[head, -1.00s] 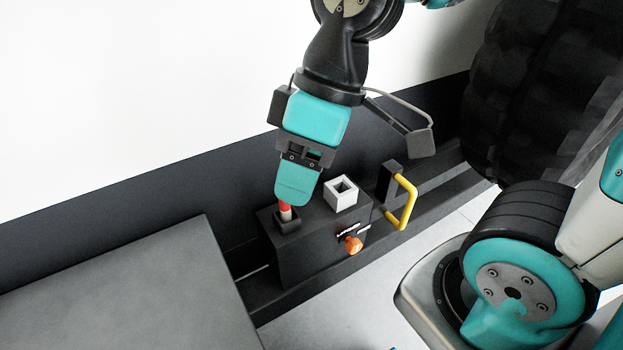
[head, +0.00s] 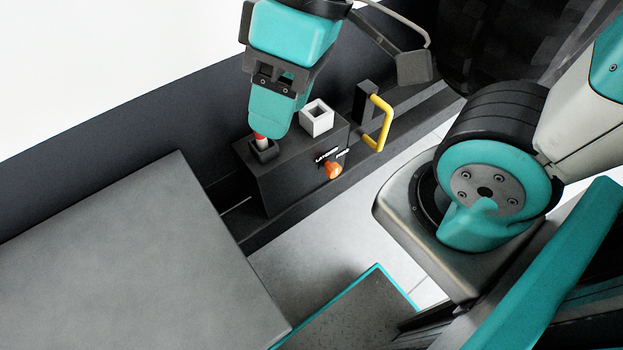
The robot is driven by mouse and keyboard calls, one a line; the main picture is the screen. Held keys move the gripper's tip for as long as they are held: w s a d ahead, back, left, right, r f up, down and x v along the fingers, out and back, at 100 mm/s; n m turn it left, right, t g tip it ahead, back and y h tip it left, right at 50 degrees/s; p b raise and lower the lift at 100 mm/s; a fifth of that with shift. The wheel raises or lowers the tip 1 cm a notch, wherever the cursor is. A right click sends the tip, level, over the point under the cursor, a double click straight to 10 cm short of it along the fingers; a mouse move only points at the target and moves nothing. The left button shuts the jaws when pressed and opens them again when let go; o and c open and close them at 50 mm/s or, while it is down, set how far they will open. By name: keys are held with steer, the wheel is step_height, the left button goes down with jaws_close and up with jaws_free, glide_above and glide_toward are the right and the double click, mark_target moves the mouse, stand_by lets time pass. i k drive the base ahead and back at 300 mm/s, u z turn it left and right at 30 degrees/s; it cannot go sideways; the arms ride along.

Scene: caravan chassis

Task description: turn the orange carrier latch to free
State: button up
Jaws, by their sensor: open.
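The orange carrier latch (head: 334,170) is a small knob on the front face of a dark box (head: 283,185). White lettering sits just above it, too small to read fully. My gripper (head: 266,125) hangs above the box's left end, up and left of the latch and apart from it. A red-tipped pale peg (head: 261,139) stands in a dark square socket (head: 263,151) right below the fingers. The near finger covers the other finger and the peg's top, so I cannot tell whether the peg lies between them.
A white square socket (head: 316,117) stands on the box's right end. A yellow handle (head: 384,124) rises to its right. A large grey slab (head: 130,255) fills the lower left. Pale floor (head: 315,235) lies clear in front of the box.

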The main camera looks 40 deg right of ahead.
mark_target(333, 169)
steer(key=z, duration=0.95)
steer(key=k, duration=0.9)
steer(key=z, duration=0.6)
